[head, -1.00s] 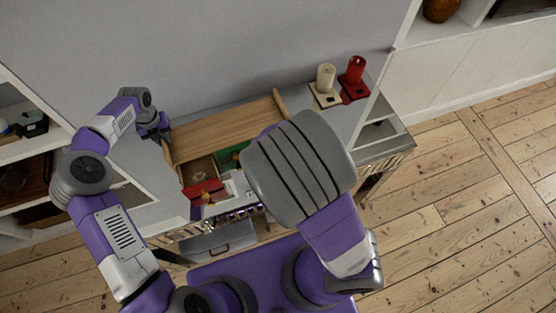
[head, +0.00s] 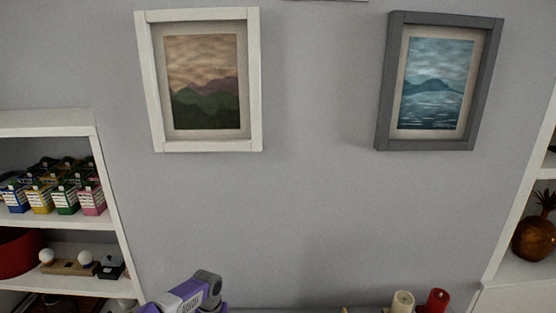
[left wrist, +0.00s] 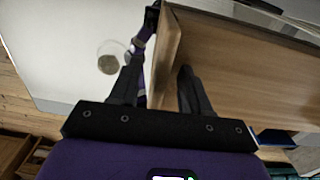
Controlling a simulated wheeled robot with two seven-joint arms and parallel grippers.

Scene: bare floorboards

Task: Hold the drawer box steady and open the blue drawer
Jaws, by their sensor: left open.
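The wooden drawer box (left wrist: 235,65) fills the right of the left wrist view, with its pale side panel edge near the middle. My left gripper (left wrist: 158,88) is open there, one finger on each side of that panel. I cannot tell whether the fingers touch it. A small dark blue edge shows below the box at the right; I cannot tell whether it is the blue drawer. In the head view only part of my left arm shows at the bottom, and the drawers are out of frame. My right gripper is not in view.
A cream candle (head: 402,302) and a red candle (head: 437,300) stand at the bottom right of the head view. Shelves (head: 55,222) with small cartons are at the left. Two framed pictures hang on the wall. A round, glassy object (left wrist: 110,58) lies on the pale tabletop.

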